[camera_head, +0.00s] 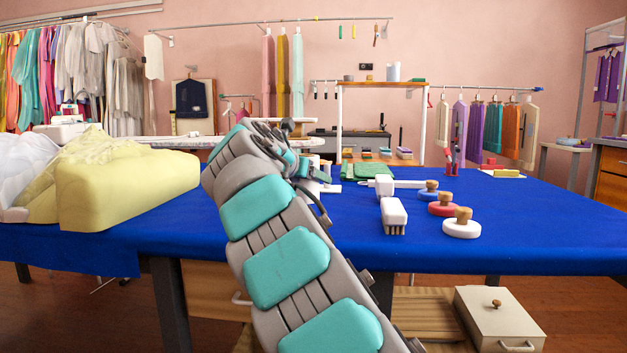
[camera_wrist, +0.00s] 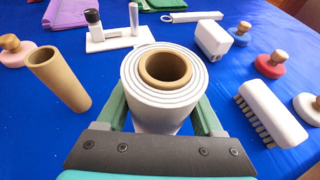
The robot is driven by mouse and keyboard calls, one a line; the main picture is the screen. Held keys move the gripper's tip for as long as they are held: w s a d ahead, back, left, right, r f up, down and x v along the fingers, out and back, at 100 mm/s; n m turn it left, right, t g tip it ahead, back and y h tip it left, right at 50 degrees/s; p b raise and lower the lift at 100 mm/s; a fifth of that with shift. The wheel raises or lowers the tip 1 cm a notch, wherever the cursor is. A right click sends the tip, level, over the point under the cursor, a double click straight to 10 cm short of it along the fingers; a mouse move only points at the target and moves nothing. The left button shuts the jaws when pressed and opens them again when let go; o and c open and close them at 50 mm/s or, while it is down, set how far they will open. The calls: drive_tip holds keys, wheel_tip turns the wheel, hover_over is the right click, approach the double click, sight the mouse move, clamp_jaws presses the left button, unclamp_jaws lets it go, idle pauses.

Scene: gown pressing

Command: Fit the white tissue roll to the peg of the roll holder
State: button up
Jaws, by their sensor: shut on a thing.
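The white tissue roll (camera_wrist: 190,78) stands upright in my gripper (camera_wrist: 163,100) in the wrist view. The green fingers are shut on its sides, and its brown core opens upward. The white roll holder (camera_wrist: 118,42) lies just beyond the roll, its base partly hidden by it. A slim pale post (camera_wrist: 134,18) and a thicker dark-topped post (camera_wrist: 94,25) rise from the base; I cannot tell for certain which is the peg. The roll is apart from both posts.
A bare cardboard tube (camera_wrist: 60,80) stands left of the roll on the blue table (camera_head: 540,225). A white brush (camera_wrist: 272,112), a white block (camera_wrist: 212,40) and several wooden-knobbed discs lie to the right. A yellow padded form (camera_head: 130,190) fills the table's left.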

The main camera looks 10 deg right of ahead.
drive_tip(key=s+a+r, duration=0.1)
drive_tip(key=s+a, duration=0.6)
drive_tip(key=s, duration=0.6)
drive_tip(key=shift+r+p, duration=0.2)
drive_tip(key=shift+p, duration=0.1)
drive_tip(key=shift+s+a, duration=0.1)
